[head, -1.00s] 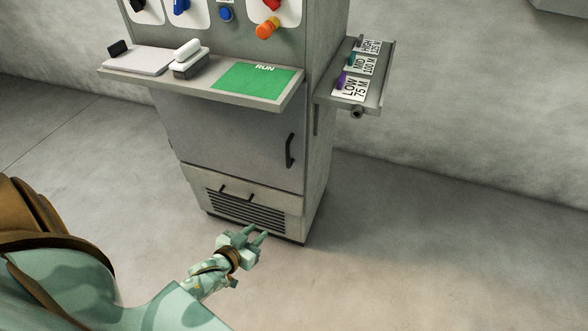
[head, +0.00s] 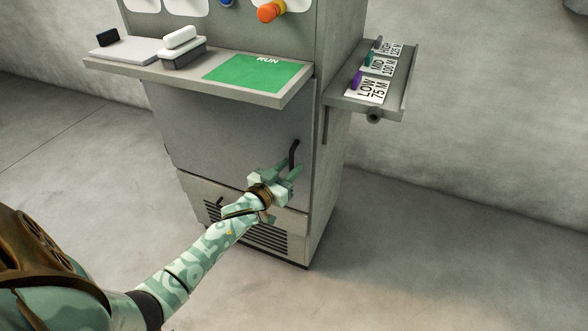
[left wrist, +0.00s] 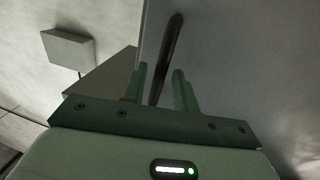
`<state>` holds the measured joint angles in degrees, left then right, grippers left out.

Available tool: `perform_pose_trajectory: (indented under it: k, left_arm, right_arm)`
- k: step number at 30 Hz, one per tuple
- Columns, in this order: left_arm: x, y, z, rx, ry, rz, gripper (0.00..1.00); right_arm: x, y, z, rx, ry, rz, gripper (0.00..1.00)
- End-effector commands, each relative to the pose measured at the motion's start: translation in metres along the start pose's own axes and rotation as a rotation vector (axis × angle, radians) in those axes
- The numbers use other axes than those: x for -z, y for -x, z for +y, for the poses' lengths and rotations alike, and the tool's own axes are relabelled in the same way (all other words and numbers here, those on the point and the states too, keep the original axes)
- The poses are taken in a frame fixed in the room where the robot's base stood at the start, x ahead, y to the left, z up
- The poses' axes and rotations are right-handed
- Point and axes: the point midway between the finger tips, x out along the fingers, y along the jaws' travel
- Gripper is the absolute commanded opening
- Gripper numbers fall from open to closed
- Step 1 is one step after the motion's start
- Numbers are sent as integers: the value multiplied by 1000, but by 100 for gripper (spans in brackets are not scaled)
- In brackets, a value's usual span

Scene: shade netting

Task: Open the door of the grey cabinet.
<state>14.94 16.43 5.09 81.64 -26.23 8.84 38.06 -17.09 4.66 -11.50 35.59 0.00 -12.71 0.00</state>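The grey cabinet (head: 325,195) stands ahead of me. Its door (head: 215,130) looks shut, below the shelf, with a dark vertical handle (head: 294,154) near its right edge. My left gripper (head: 291,167) is in front of the door at the handle's lower end. In the left wrist view the dark handle (left wrist: 171,50) runs up from between the two green fingers (left wrist: 163,82). The fingers are apart, with gaps beside the handle, so the gripper is open. Contact with the handle cannot be made out. My right gripper is not in view.
A shelf (head: 120,67) with a green RUN area juts out above the door. A side tray (head: 398,90) with LOW, MID and HIGH labels sticks out at the cabinet's right. A vented lower panel (head: 265,235) is below the door. The floor at right is clear.

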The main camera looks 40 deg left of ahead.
Motion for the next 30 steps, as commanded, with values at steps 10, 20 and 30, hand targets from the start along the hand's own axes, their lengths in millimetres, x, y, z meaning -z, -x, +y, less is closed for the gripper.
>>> perform_pose_trajectory:
  k: [10, 20, 30]
  left_arm:
    - [0, -15, 0, -1, 0, 0, 29]
    - [0, -15, 0, -1, 0, 0, 0]
    - [3, 15, 2, -53, -2, -2, 0]
  right_arm:
    - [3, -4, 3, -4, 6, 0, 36]
    - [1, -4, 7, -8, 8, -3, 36]
    - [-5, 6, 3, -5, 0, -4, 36]
